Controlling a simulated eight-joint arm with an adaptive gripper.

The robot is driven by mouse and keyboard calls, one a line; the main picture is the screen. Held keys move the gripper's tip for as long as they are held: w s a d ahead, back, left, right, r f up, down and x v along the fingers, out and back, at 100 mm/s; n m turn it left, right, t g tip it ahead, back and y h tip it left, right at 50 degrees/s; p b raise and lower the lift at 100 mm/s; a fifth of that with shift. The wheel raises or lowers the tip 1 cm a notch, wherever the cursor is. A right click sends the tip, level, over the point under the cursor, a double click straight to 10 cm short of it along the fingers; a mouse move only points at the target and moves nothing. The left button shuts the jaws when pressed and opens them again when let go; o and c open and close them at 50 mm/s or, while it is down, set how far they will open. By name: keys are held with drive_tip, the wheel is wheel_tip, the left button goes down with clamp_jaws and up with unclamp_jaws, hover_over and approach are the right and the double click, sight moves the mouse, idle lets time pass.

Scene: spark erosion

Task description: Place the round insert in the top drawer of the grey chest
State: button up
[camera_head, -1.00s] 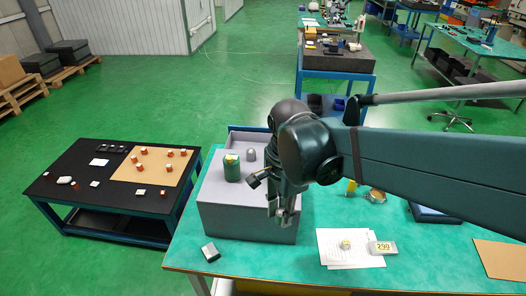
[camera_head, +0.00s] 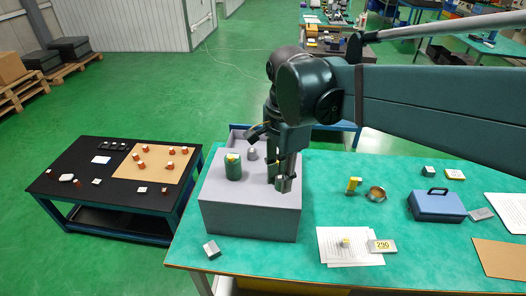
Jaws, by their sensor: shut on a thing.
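The grey chest (camera_head: 250,222) stands at the left end of the green table. A green canister (camera_head: 233,172) and a small grey domed piece (camera_head: 252,154) are at its top. My gripper (camera_head: 284,184) points down over the right part of the chest top. It is shut on a small grey piece, mostly hidden by the fingers; I cannot tell for sure that it is the round insert. A raised grey-blue edge (camera_head: 238,131) shows behind the chest top; I cannot tell whether it is an open drawer. My arm hides part of that area.
Papers (camera_head: 345,246), a yellow-labelled block (camera_head: 382,246), a round brown-rimmed item (camera_head: 376,194) and a blue case (camera_head: 437,205) lie to the right. A black table (camera_head: 105,190) stands left.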

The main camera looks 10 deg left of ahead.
drive_tip(key=w+a+r+p, duration=0.1)
drive_tip(key=w+r+p, duration=0.15)
drive_tip(key=w, duration=0.55)
drive_tip(key=w+a+r+p, duration=0.1)
drive_tip(key=w+a+p, duration=0.15)
drive_tip(key=w, duration=0.55)
drive_tip(key=w+d+f+m+p, duration=0.15)
drive_tip(key=w+p, duration=0.25)
drive_tip(key=w, duration=0.8)
drive_tip(key=w+f+n+p, duration=0.1)
drive_tip(key=w+f+p, duration=0.25)
drive_tip(key=w, duration=0.75)
wheel_tip(320, 180, down, 11)
drive_tip(key=shift+w, duration=0.25)
drive_tip(key=shift+m, duration=0.25)
drive_tip(key=shift+f, duration=3.05)
drive_tip(key=shift+f+p, duration=0.3)
drive_tip(key=shift+f, duration=1.55)
drive_tip(key=shift+f, duration=0.2)
